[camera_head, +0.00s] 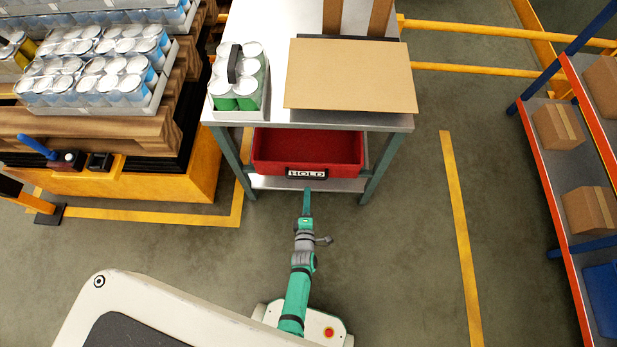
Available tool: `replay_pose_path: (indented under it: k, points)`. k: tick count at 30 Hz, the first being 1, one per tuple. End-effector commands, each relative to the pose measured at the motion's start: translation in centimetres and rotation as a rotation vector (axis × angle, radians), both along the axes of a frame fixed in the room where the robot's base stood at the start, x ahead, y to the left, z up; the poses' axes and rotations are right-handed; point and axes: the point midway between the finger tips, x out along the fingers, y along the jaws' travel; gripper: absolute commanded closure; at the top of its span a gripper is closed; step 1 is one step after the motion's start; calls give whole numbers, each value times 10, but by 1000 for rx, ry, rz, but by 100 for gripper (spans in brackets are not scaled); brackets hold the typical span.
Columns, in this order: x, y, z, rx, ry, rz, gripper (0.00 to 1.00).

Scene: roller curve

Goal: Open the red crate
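The red crate (268,164) sits on the lower shelf of a metal table, under the table top. A black label reading "HOLD" (306,173) is on its front. My gripper (307,191) is in front of the crate, just below the label in the picture. It looks narrow from here, and I cannot tell whether its fingers are open or touching the crate.
On the table top (277,85) stand a tray of green cans (237,93) and a brown board (350,75). A loaded pallet (100,125) on a yellow base (190,176) stands at left. A shelf rack (545,160) with boxes stands at right. Floor right of my arm is clear.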

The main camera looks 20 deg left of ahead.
Motion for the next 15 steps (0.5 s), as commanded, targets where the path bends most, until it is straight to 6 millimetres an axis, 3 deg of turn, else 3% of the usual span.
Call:
replay_pose_path:
  k: [9, 15]
  points:
    - [51, 13, -10, 1, -1, -1, 80]
    - [74, 21, -15, 1, -1, 1, 80]
